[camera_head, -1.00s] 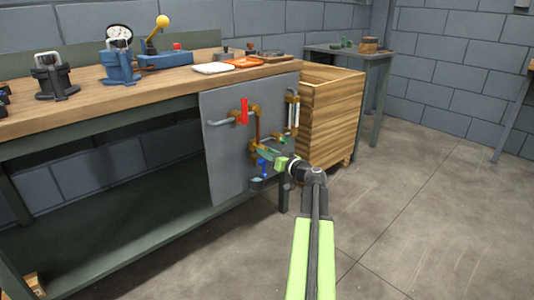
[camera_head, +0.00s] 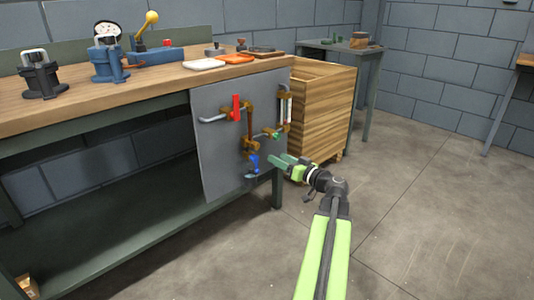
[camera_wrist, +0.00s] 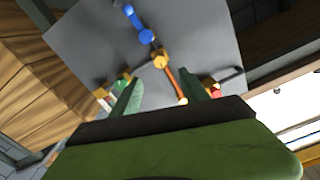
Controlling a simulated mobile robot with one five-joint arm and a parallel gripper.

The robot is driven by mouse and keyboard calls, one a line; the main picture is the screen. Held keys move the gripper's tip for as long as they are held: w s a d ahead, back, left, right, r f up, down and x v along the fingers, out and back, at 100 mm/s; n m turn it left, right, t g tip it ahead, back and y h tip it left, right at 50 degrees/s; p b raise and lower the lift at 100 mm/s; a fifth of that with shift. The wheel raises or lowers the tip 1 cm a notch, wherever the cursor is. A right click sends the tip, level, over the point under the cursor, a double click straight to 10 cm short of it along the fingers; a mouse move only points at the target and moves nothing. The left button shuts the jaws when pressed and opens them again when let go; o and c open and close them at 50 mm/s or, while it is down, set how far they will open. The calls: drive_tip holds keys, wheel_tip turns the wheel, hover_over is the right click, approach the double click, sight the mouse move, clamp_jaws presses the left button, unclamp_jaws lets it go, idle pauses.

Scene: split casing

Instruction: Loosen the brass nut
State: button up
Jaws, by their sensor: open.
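The grey panel (camera_head: 215,160) carries copper and brass pipework. A brass fitting (camera_head: 250,144) sits at the lower end of the vertical copper pipe (camera_head: 249,121), above the blue valve (camera_head: 253,162). The wrist view also shows this brass fitting (camera_wrist: 160,60), just beyond my fingertips. Another brass fitting (camera_head: 270,132) sits to its right, near a green handle (camera_head: 276,136). I cannot tell which piece is the nut. My gripper (camera_head: 281,162) is open and empty, right of the lower pipework and apart from it. Its two green fingers (camera_wrist: 160,88) show in the wrist view with a gap between them.
A red-handled valve (camera_head: 236,107) and a glass gauge (camera_head: 287,106) are also on the panel. A wooden crate (camera_head: 325,112) stands close on the right. The floor (camera_head: 420,190) at right is clear.

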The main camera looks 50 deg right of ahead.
drive_tip(key=s, duration=0.6)
drive_tip(key=shift+a, duration=0.2)
